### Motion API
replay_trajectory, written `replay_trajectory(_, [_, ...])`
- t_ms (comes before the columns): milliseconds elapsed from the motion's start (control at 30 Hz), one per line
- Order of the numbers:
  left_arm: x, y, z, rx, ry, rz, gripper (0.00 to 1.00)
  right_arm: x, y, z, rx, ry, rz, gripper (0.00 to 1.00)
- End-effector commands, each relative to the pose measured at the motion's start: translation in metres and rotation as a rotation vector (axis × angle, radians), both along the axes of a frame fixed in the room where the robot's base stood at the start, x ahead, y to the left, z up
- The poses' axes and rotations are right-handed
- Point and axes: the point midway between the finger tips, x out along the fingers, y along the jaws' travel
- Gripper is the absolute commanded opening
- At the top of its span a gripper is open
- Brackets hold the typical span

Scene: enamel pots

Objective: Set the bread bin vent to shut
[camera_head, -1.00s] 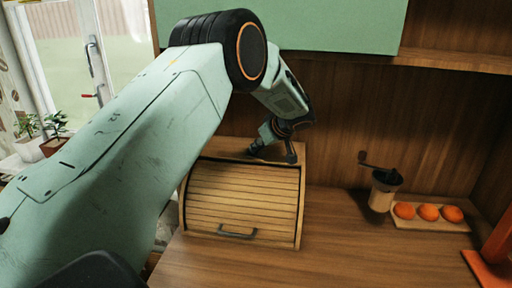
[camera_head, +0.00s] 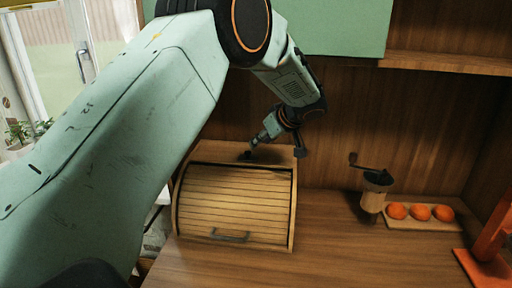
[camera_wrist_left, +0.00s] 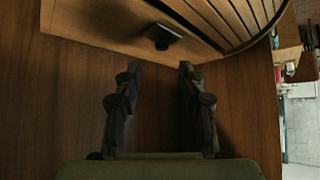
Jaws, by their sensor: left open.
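The wooden bread bin (camera_head: 235,205) stands on the counter with its slatted roll front down and a dark handle low on it. In the left wrist view, the bin's top (camera_wrist_left: 110,22) carries a small dark block (camera_wrist_left: 162,36), which looks like the vent's knob; its setting cannot be read. My left gripper (camera_head: 274,151) is over the back of the bin's top, pointing down. Its two fingers (camera_wrist_left: 160,100) are spread and empty, with the dark block ahead of the gap between them, apart from both. My right gripper is not in view.
A coffee grinder (camera_head: 375,190) and a board (camera_head: 432,225) with several oranges (camera_head: 420,212) stand to the right. A red-orange object (camera_head: 488,255) is at the right edge. A wooden back wall and a shelf (camera_head: 450,62) close off the rear. The counter's front middle is clear.

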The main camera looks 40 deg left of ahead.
Motion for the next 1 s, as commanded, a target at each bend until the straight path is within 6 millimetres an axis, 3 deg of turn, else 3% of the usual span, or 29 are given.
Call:
replay_trajectory(100, [-0.004,-0.016,0.017,0.002,-0.002,-0.003,0.41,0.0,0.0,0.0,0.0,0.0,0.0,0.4])
replay_trajectory(300, [-0.009,-0.031,0.033,-0.001,0.0,0.001,0.41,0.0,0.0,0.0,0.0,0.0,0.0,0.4])
replay_trajectory(1000, [-0.011,-0.035,0.036,-0.001,0.0,0.0,0.41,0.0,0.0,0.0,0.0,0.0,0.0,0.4])
